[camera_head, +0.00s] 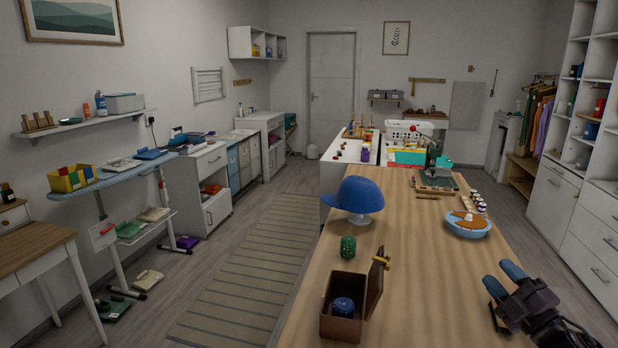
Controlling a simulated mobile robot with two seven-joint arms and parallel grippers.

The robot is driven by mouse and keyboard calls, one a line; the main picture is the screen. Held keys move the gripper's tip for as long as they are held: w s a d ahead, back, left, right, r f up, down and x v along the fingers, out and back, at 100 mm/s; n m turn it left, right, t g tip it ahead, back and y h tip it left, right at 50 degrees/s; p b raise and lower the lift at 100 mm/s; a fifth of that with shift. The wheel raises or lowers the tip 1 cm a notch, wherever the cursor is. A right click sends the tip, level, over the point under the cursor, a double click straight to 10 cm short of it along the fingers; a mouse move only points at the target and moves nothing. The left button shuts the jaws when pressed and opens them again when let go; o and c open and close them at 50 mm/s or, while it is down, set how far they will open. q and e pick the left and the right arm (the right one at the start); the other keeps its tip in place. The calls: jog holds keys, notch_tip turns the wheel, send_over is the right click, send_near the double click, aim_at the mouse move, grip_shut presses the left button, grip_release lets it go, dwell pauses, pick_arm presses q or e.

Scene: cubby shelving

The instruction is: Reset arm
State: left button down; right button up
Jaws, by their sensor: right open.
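My right gripper (500,282) is at the lower right, over the near right part of the wooden table (430,270). Its two fingers are spread apart, with nothing seen between them. My left gripper is not in the picture.
On the table are an open brown box (341,326) with a blue object inside, a green cactus-like object (348,246), a blue cap (358,195) on a stand and a blue round dish (467,226). The table's middle is clear. White cubby shelving (585,190) stands at the right.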

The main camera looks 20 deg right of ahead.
jog(key=s+a+f+m+g+h, duration=0.2)
jog(key=a+f+m+g, duration=0.1)
jog(key=f+m, duration=0.1)
jog(key=s+a+f+m+g+h, duration=0.2)
jog(key=a+f+m+g, duration=0.1)
jog(key=f+m, duration=0.1)
jog(key=s+a+f+m+g+h, duration=0.2)
jog(key=s+a+f+m+g, duration=0.1)
jog(key=f+m, duration=0.1)
jog(key=shift+a+f, duration=0.15)
jog(key=shift+f, duration=0.65)
jog(key=s+a+f+m+g+y, duration=0.4)
jog(key=s+a+g, duration=0.5)
jog(key=s+a, duration=0.6)
pick_arm(q)
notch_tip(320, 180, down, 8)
jog(key=b, duration=0.8)
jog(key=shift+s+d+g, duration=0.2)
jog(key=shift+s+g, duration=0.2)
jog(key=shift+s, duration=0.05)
pick_arm(e)
jog(key=w+f+t, duration=0.3)
jog(key=w+f, duration=0.1)
jog(key=f, duration=0.5)
jog(key=w+a+f+n+t+y, duration=0.1)
jog(key=w+f+t, duration=0.3)
jog(key=f, duration=0.6)
jog(key=shift+f+n, duration=0.2)
jog(key=shift+n, duration=0.1)
jog(key=shift+w+a, duration=0.1)
